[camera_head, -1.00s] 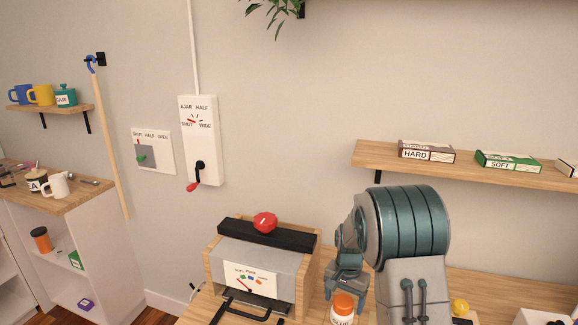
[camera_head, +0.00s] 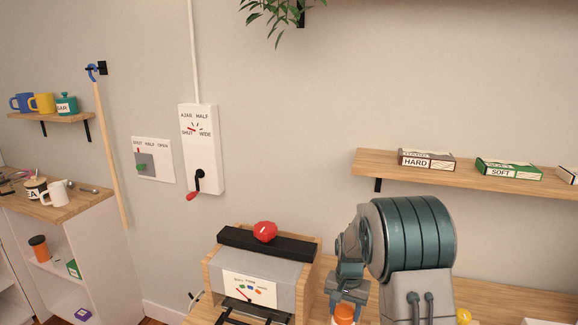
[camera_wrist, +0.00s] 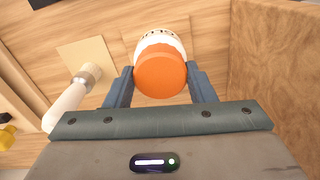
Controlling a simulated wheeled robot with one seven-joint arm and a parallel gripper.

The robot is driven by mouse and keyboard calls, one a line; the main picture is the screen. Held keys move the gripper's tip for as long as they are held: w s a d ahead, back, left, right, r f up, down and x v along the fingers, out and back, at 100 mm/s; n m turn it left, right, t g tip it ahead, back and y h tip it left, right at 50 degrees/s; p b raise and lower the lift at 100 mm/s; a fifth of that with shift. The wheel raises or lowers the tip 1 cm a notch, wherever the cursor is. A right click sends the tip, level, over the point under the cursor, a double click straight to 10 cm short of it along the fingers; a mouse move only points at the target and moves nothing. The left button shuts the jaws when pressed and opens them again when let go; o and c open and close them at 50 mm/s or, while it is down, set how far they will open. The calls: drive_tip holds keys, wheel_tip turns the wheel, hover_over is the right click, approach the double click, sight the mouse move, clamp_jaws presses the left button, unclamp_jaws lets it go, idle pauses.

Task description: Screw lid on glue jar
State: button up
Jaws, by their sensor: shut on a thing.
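The glue jar (camera_wrist: 160,38) is white with dark lettering and stands on the wooden worktop in the wrist view. An orange lid (camera_wrist: 160,76) sits at its near end, in line with it; I cannot tell how tightly it is seated. My gripper (camera_wrist: 160,78) has one blue-grey finger on each side of the lid and is shut on it. In the head view the orange lid (camera_head: 344,313) shows below my gripper (camera_head: 347,300), at the bottom edge. The jar's body is mostly cut off there.
A wooden-sided machine with a red knob (camera_head: 265,231) stands left of my gripper. A wooden panel (camera_wrist: 278,65) rises close on the right in the wrist view.

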drive_tip(key=m, duration=0.4)
drive_tip(key=shift+m+p, duration=0.4)
drive_tip(key=shift+m, duration=0.9)
drive_tip(key=shift+m, duration=0.5)
drive_tip(key=m+p, duration=0.2)
drive_tip(key=m, duration=0.3)
drive_tip(key=shift+r+p, duration=0.1)
drive_tip(key=shift+p, duration=0.25)
drive_tip(key=shift+m, duration=1.1)
